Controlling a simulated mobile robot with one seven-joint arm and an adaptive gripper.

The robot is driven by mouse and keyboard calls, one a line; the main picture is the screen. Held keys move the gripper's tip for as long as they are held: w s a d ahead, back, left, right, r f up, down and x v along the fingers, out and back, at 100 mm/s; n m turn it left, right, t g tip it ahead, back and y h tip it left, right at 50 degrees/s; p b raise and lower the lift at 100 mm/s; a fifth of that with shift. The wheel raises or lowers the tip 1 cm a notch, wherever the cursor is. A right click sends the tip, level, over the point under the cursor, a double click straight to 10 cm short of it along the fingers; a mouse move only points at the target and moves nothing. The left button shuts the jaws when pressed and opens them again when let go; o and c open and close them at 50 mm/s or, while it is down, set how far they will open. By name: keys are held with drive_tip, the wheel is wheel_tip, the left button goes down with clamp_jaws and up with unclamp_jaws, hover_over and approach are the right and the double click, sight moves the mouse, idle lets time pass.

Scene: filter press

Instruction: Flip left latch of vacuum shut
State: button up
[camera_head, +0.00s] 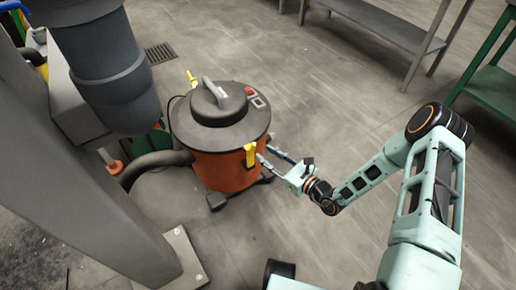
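The vacuum (222,165) has an orange drum, a dark grey lid and a top handle, and stands upright on the floor. One yellow latch (250,155) is on the near side of the lid's rim and hangs down against the drum. Another yellow latch (191,78) is at the far left of the lid and sticks up and outward from it. My gripper (268,156) is just right of the near latch, its two fingers apart and pointing at the drum. I cannot tell whether a fingertip touches the latch.
A grey hose (152,164) runs left from the vacuum. A grey post (85,205) and a dark cylinder (105,65) stand close on the left. A metal bench (385,27) and a green table (495,90) are at upper right.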

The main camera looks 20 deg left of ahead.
drive_tip(key=v, duration=0.4)
idle(0.5)
